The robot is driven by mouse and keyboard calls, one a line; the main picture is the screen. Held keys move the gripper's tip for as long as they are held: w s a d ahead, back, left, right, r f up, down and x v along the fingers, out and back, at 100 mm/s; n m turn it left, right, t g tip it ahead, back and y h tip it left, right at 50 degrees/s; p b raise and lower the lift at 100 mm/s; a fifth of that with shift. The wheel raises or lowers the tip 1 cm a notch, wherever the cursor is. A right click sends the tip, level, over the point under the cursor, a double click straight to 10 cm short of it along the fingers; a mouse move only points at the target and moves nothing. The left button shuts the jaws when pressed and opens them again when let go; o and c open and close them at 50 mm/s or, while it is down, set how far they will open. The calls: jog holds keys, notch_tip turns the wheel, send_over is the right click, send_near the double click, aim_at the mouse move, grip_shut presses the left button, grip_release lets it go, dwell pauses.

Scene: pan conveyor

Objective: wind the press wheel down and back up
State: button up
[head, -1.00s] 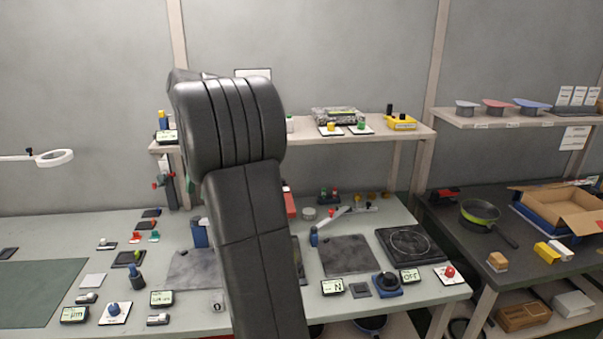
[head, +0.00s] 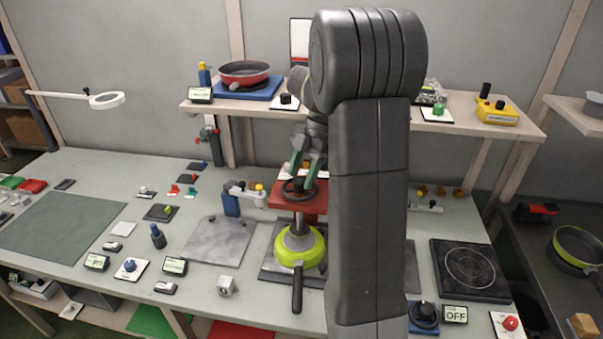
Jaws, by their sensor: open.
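The press has a red head (head: 311,206) with a dark handwheel (head: 300,188) on top, left of my arm in the head view. A grey ram reaches down from the head to a lime-green pan (head: 301,248) on a dark base plate (head: 270,270), with the pan's black handle toward me. I cannot tell whether the ram touches the pan. My gripper (head: 301,171) points down over the handwheel, its green-sided fingers open and apart at the wheel's height. Whether they touch the rim is unclear. My arm hides the press's right side.
A grey plate (head: 218,241) with a blue post lies left of the press. A hotplate (head: 470,270) stands to the right. A shelf (head: 228,106) with a red pan (head: 244,72) runs behind. Small displays and knobs line the front edge.

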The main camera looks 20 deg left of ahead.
jog(key=shift+s+f, duration=0.2)
jog(key=shift+f, duration=0.3)
jog(key=c, duration=1)
jog(key=shift+m, duration=0.3)
